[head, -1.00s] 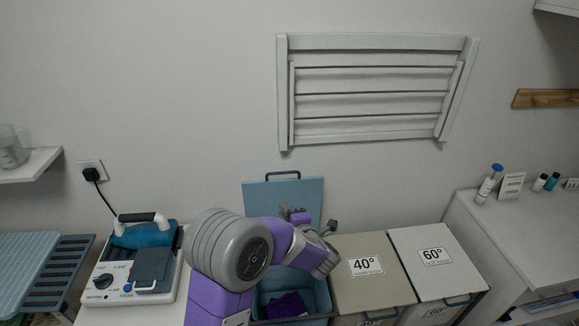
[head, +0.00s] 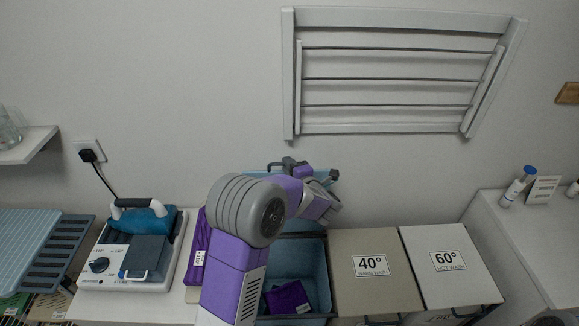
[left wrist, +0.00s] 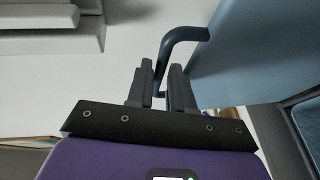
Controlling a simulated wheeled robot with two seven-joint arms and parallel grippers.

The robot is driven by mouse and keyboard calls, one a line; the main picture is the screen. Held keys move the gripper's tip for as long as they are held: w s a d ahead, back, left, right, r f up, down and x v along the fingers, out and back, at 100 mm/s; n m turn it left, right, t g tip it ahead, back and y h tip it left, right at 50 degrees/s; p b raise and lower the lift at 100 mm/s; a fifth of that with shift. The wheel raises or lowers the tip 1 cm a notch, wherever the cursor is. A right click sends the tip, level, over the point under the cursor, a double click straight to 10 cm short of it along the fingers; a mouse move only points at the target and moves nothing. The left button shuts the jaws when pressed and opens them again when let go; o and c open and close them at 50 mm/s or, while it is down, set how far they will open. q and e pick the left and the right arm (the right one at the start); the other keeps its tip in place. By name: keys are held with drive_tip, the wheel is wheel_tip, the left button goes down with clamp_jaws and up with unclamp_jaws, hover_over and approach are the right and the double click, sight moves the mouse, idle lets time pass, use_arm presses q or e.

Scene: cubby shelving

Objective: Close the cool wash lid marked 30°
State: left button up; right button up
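The blue cool wash lid (head: 257,173) stands raised behind its bin in the head view, mostly hidden by my left arm. No 30° mark is visible. Its blue surface also shows in the left wrist view (left wrist: 265,50), with the dark curved handle (left wrist: 180,38) on its edge. My left gripper (left wrist: 161,68) is at this handle, and the bar runs down between its two parted fingers. Firm contact is not clear. In the head view the left gripper (head: 288,163) is at the lid's top edge. My right gripper is not in view.
The open blue bin (head: 312,262) holds a purple cloth (head: 287,298). Shut lids marked 40° (head: 372,288) and 60° (head: 452,288) stand to its right. An iron on its station (head: 130,262) stands left. A drying rack (head: 395,75) hangs on the wall above.

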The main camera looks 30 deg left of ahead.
use_arm(q)
drive_tip(key=shift+c, duration=0.3)
clamp_jaws()
drive_tip(key=shift+w, duration=0.1)
idle(1.1)
